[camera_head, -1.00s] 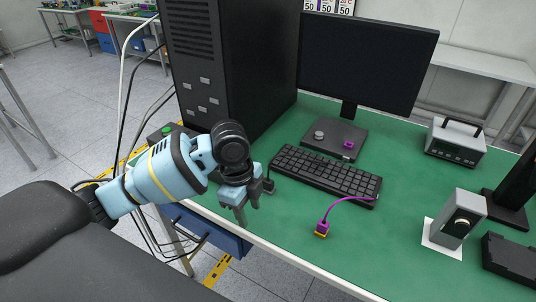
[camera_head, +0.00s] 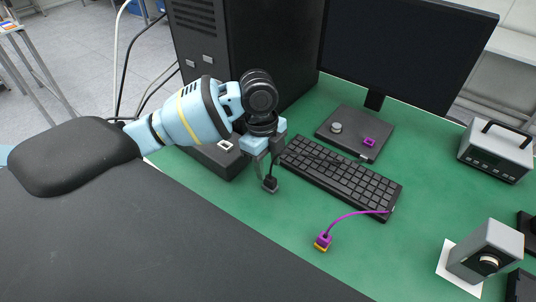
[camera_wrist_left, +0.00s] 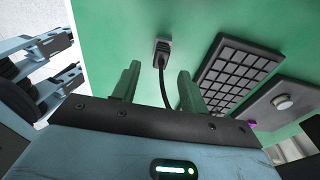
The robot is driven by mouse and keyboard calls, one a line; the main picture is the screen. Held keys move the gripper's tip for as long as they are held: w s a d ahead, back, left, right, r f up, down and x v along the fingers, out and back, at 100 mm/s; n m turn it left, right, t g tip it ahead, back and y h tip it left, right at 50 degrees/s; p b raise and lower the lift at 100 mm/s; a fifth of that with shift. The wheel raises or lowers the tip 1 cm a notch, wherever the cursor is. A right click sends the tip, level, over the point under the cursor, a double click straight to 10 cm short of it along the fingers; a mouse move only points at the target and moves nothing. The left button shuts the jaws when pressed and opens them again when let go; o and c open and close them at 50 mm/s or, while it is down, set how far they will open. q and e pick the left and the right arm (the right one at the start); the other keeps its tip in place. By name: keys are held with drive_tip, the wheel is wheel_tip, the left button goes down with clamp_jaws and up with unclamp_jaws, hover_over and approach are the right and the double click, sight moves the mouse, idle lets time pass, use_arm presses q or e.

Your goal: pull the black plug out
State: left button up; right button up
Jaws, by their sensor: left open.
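The black plug (camera_head: 270,182) sits in a small grey socket (camera_head: 272,189) on the green table, left of the keyboard. In the left wrist view the plug (camera_wrist_left: 161,50) shows in its socket just beyond the fingertips. Its black cable (camera_wrist_left: 164,88) runs back between the fingers. My left gripper (camera_head: 265,166) is open, close to the plug; it also shows in the left wrist view (camera_wrist_left: 158,72), with one finger on each side of the cable. The fingers do not appear closed on anything. My right gripper is not in view.
A black keyboard (camera_head: 345,182) lies just right of my left gripper. A black computer tower (camera_head: 245,50) stands behind it, and a monitor (camera_head: 400,45) stands farther back. A purple plug (camera_head: 324,238) with its cable lies nearer the front. A grey box (camera_head: 485,255) stands at the right.

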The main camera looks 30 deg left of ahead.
sight(270, 177)
use_arm(q)
drive_tip(key=shift+w+d+f, duration=0.1)
drive_tip(key=shift+d+f, duration=0.1)
drive_tip(key=shift+f, duration=1.25)
drive_tip(key=shift+d+f, duration=0.15)
drive_tip(key=shift+f, duration=1.3)
clamp_jaws()
